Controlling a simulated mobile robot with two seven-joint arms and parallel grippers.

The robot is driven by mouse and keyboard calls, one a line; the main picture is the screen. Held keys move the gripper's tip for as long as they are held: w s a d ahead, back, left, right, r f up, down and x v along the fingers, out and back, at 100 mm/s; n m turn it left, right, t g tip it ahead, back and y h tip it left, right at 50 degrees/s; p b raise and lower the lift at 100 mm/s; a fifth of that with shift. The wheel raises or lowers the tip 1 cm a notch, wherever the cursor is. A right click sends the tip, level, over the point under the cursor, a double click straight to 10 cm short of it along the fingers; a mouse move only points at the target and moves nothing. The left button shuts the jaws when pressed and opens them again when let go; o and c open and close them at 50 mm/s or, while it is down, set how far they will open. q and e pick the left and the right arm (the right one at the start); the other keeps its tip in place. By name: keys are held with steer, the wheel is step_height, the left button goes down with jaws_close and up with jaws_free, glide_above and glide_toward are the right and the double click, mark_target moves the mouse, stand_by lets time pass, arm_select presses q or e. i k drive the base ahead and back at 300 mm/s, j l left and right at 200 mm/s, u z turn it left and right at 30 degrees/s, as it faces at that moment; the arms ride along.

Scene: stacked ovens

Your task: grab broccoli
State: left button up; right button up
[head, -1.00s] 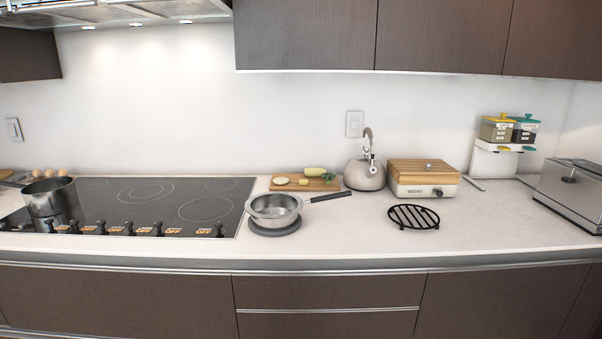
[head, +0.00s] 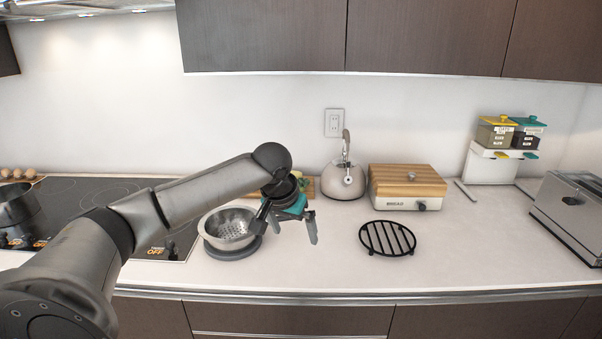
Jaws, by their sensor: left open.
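A small green piece that looks like the broccoli (head: 304,184) shows at the right end of the wooden cutting board (head: 310,193), at the back of the counter. My left arm and gripper cover most of the board. My right gripper is out of view.
A steel pan (head: 228,226) sits on a round grey base beside the cooktop (head: 85,195). A kettle (head: 345,180), bread box (head: 408,189) and black trivet (head: 387,238) stand to the right.

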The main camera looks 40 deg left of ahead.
mark_target(302, 182)
steer(key=i+j, duration=0.65)
steer(key=j, duration=0.25)
steer(key=i+j, duration=0.35)
steer(key=j, duration=0.15)
